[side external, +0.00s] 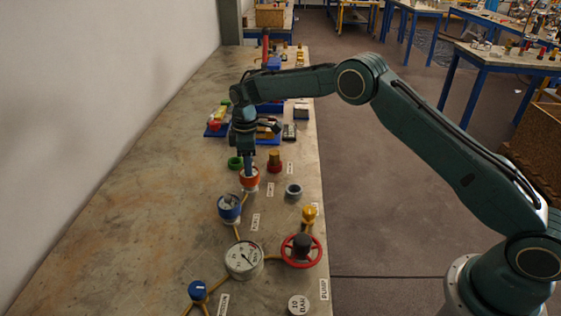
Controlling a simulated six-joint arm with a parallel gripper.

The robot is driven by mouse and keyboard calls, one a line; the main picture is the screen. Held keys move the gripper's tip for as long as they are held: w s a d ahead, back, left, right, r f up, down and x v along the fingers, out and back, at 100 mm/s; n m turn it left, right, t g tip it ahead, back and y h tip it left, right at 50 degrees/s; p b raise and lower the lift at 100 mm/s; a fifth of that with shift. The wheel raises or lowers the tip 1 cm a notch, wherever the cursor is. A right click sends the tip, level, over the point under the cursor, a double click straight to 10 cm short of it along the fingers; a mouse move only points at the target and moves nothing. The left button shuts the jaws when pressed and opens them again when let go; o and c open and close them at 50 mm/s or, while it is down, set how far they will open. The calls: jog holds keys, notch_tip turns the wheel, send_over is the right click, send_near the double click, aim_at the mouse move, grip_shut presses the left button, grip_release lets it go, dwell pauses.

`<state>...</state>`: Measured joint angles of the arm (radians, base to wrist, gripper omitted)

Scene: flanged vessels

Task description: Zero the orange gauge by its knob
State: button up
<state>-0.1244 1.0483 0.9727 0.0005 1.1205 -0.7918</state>
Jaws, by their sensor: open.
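The orange gauge (249,185) is a short round body with an orange rim, standing on the bench below my wrist. My gripper (249,170) points straight down, with its dark fingers at or just above the gauge's top. It is open. The fingers and wrist cover much of the gauge's face, so its needle and knob cannot be made out. I cannot tell whether the fingers touch the knob.
A blue gauge (229,207) stands close in front, with a large white gauge (243,259) and a red handwheel (301,250) nearer. A green ring (235,162) and a red knobbed part (275,164) flank the orange gauge. Bare bench (130,190) lies left.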

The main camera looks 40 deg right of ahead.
jog(key=shift+f, duration=0.1)
grip_shut()
jog(key=shift+m, duration=0.4)
jog(key=m, duration=1.1)
dwell(0.3)
dwell(0.5)
grip_release()
